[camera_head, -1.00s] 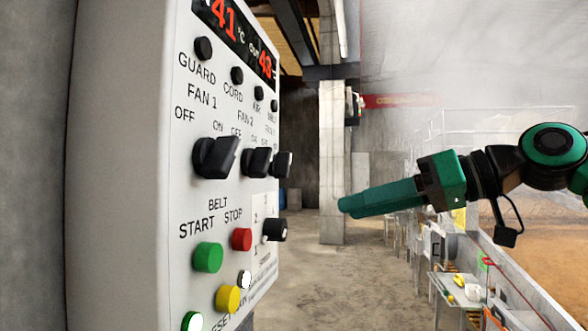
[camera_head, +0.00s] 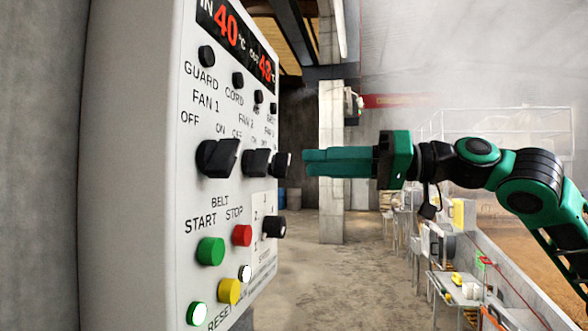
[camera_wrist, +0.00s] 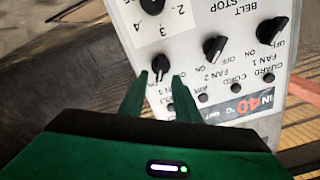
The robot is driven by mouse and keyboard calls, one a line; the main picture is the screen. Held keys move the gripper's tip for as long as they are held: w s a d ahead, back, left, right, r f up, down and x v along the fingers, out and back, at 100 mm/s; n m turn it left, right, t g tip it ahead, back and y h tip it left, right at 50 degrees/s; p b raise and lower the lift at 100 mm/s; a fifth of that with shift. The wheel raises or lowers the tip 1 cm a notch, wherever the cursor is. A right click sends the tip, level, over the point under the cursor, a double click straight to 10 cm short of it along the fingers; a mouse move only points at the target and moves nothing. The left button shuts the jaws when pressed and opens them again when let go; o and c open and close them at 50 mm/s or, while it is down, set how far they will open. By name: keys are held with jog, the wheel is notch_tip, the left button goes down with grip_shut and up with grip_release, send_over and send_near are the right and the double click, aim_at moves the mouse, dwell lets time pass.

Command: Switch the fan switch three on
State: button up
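Fan switch three, a black rotary knob (camera_head: 282,164), is the farthest of three fan knobs on the white control panel (camera_head: 135,180). In the wrist view the same knob (camera_wrist: 160,66) appears between my fingertips, with the panel upside down. I cannot tell for sure which way its pointer is set. My green gripper (camera_head: 305,163) is level with the knob, just right of it, with a small gap. The wrist view shows the two fingers (camera_wrist: 160,76) spread apart and empty. The label around the knob is partly hidden by a finger.
Fan 1 knob (camera_head: 217,158) and fan 2 knob (camera_head: 256,162) are close beside it. A black selector knob (camera_head: 274,227) sits below. Green start button (camera_head: 210,251) and red stop button (camera_head: 242,236) are lower. Open floor (camera_head: 335,275) lies right of the panel.

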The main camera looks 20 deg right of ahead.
aim_at(288, 163)
jog(key=shift+x, duration=2.7)
grip_shut()
